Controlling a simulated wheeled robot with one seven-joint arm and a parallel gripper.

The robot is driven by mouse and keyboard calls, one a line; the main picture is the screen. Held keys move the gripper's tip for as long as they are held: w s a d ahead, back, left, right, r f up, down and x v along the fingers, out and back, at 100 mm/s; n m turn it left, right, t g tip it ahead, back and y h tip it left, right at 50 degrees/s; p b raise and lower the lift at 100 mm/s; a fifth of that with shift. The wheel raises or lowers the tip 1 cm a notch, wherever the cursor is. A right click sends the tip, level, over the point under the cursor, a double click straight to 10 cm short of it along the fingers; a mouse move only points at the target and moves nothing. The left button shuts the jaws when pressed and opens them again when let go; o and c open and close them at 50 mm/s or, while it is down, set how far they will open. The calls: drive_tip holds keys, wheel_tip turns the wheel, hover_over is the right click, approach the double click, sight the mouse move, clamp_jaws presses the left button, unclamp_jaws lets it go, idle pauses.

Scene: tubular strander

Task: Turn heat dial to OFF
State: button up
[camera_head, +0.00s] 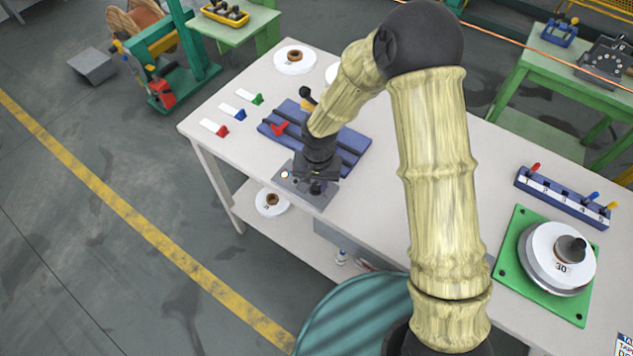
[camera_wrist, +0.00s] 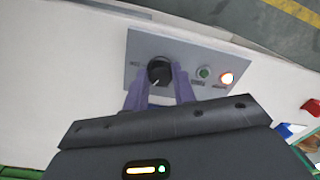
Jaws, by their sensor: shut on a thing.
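The heat dial (camera_wrist: 159,71) is a round black knob with a pale pointer line, mounted on a grey panel (camera_wrist: 143,45). In the wrist view its pointer line slants toward the lower left. My gripper (camera_wrist: 160,85) has its two purple-grey fingers on either side of the knob, shut on it. In the head view the panel (camera_head: 312,200) is at the table's front edge, and my gripper hides most of the dial. Panel lettering is too small to read.
A blue slotted plate (camera_head: 350,150) with a red clamp lies just behind the panel. Red, blue and green tags (camera_head: 222,130) lie to the left. A green base (camera_head: 512,275) with a white spool stands at the right. The table's front edge is close.

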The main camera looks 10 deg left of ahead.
drive_tip(key=shift+n, duration=0.3)
drive_tip(key=n, duration=0.6)
drive_tip(key=shift+r+n+p, duration=0.1)
drive_tip(key=shift+n+p, duration=0.2)
drive_tip(key=shift+p, duration=0.1)
drive_tip(key=n+p, duration=0.1)
drive_tip(key=n, duration=0.5)
drive_tip(key=shift+w, duration=0.1)
drive_tip(key=n+p, duration=0.1)
drive_tip(key=n, duration=0.4)
drive_tip(key=shift+n+p, duration=0.35)
drive_tip(key=shift+n, duration=0.05)
drive_tip(key=n+p, duration=0.1)
drive_tip(key=n, duration=0.3)
drive_tip(key=shift+w+a+n+h, duration=0.1)
drive_tip(key=shift+n+h, duration=0.2)
drive_tip(key=shift+n, duration=0.1)
drive_tip(key=o, duration=1)
